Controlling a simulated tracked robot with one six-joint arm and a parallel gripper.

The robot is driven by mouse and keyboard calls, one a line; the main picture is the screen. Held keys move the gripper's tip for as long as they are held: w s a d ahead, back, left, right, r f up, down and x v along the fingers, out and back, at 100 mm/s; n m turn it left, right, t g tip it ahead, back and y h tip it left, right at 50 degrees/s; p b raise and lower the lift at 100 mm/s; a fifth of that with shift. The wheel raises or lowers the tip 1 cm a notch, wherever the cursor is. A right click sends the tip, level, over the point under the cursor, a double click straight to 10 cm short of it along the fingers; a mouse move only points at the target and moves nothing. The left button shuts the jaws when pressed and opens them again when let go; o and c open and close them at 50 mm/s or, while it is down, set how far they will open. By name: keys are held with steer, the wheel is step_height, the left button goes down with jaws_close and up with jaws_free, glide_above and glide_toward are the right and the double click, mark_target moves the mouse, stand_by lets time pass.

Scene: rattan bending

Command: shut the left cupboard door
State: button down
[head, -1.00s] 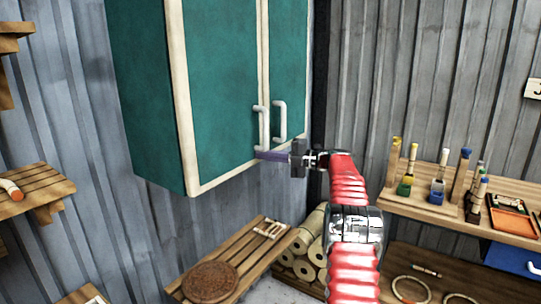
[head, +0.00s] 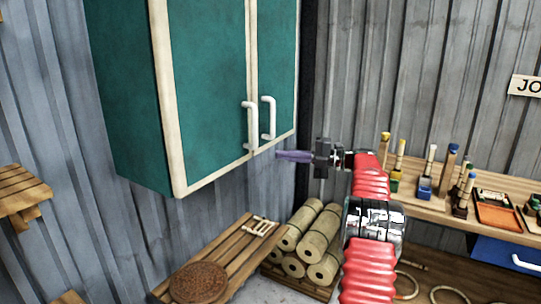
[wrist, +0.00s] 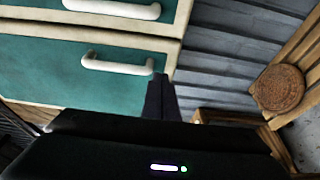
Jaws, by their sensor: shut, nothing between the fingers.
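The cupboard's left door (head: 208,85) is a green panel with a cream frame. It looks flush with the right door (head: 276,65), with no clear gap between them. The left door's white handle (head: 250,126) stands beside the right door's handle (head: 268,118). My gripper (head: 280,155) is shut and empty, just below and right of the handles in the head view, apart from them. In the wrist view my dark fingers (wrist: 162,98) show in front of the cupboard, with two white handles above them; which handle belongs to which door is unclear there.
Below the cupboard are a slatted bench (head: 228,255) with a round woven disc (head: 199,282) and a stack of rolls (head: 318,240). At right a wooden shelf (head: 415,203) holds brushes and small bottles.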

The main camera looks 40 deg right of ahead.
steer(key=shift+v, duration=1.55)
steer(key=shift+s+a, duration=0.1)
steer(key=shift+s, duration=0.05)
